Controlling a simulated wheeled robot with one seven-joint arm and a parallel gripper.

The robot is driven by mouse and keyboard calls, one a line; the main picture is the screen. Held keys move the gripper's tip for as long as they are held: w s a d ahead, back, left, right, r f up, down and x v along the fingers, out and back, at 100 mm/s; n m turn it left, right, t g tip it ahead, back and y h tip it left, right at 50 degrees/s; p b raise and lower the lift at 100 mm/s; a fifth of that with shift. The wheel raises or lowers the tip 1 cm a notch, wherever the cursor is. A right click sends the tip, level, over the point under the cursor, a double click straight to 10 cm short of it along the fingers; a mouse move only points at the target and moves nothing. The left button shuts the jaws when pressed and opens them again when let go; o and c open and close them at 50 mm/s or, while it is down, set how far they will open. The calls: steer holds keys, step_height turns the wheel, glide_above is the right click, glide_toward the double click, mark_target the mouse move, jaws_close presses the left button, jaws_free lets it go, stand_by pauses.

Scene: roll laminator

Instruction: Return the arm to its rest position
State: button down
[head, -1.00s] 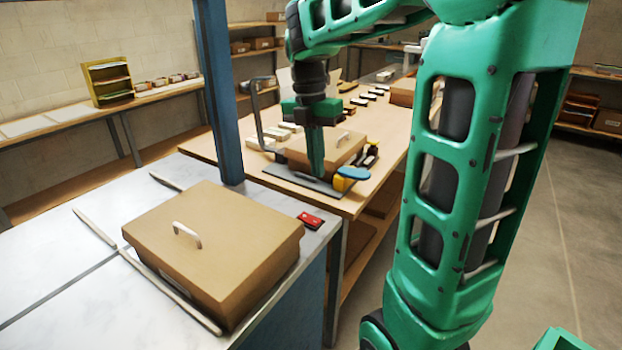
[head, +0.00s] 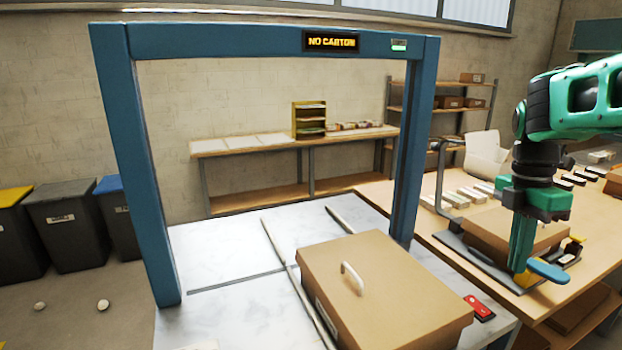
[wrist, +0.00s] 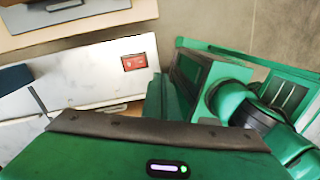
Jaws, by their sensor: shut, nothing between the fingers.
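My green arm comes in from the right of the head view. My gripper (head: 522,262) points down over the wooden table, its fingers together and empty. In the picture it overlaps the right side of a cardboard box (head: 500,228) on a dark mat there; I cannot tell whether it touches anything. A blue oval piece (head: 549,270) shows just beside the fingertips. In the wrist view my own green links fill the lower and right part, and the fingers are not clearly seen.
A closed brown carton (head: 390,285) with a white handle sits on the white bench (head: 235,250), under a blue frame (head: 145,185) with a "NO CARTON" sign (head: 331,41). A red switch (head: 480,308) is at the bench corner, also in the wrist view (wrist: 135,62). Bins (head: 75,225) stand left.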

steer(key=s+f+m, duration=0.4)
steer(key=s+m, duration=0.5)
steer(key=m, duration=0.3)
steer(key=s+f+m+t, duration=0.1)
steer(key=s+f+m, duration=0.4)
steer(key=s+m, duration=0.4)
steer(key=m, duration=0.4)
steer(key=shift+s+a+y, duration=0.15)
steer(key=shift+a+y, duration=0.15)
steer(key=shift+y, duration=0.1)
steer(key=shift+w+f, duration=0.25)
steer(key=shift+w, duration=0.4)
steer(key=shift+a, duration=0.15)
